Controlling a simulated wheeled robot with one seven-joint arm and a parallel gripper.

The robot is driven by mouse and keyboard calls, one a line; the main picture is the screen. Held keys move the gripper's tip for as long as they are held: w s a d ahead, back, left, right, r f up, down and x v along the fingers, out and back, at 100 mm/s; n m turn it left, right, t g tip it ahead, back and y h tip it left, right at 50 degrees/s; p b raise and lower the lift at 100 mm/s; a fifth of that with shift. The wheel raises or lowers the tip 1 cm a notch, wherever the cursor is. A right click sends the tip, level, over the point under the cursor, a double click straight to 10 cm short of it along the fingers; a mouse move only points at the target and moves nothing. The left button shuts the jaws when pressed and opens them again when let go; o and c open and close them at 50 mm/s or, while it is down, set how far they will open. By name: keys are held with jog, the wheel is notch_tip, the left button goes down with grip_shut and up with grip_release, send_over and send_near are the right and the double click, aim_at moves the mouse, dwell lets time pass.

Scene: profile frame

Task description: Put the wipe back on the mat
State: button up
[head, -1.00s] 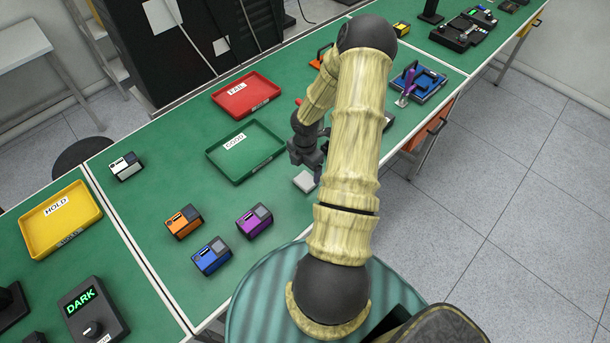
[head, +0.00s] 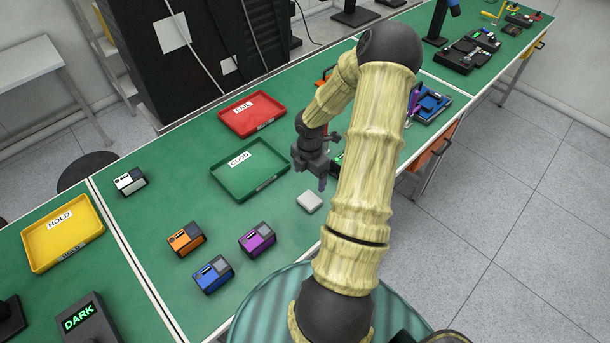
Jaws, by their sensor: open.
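A small pale grey-white square pad (head: 309,201), which looks like the wipe, lies flat on the green work surface (head: 140,215), right of the green GOOD tray and near the bench's front edge. I cannot tell whether the green covering is the mat; no separate mat stands out. My gripper (head: 322,178) hangs just behind and above the pad, fingers pointing down, open, with nothing seen between them. It looks apart from the pad. My arm hides part of the bench to the right.
Behind are the green GOOD tray (head: 222,182) and red FAIL tray (head: 232,126). Orange (head: 186,238), blue (head: 212,274) and purple (head: 257,240) boxes stand front left. A white box (head: 130,181) and yellow HOLD tray (head: 35,262) are farther left.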

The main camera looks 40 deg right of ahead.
jog(key=shift+a+r, duration=0.1)
jog(key=s+a+r+m+t, duration=0.1)
jog(key=s+a+r+m, duration=0.2)
jog(key=a+r+m, duration=0.6)
jog(key=s+a+r+m+t, duration=0.1)
jog(key=s+a+r+m, duration=0.3)
jog(key=a+r+m, duration=0.5)
jog(key=a, duration=0.7)
jog(key=shift+r+m+t, duration=0.25)
jog(key=shift+m+t, duration=0.05)
jog(key=shift+m, duration=0.1)
jog(key=b+x, duration=0.2)
jog(key=s+b+x, duration=0.1)
jog(key=b+x, duration=0.1)
jog(key=shift+f, duration=0.25)
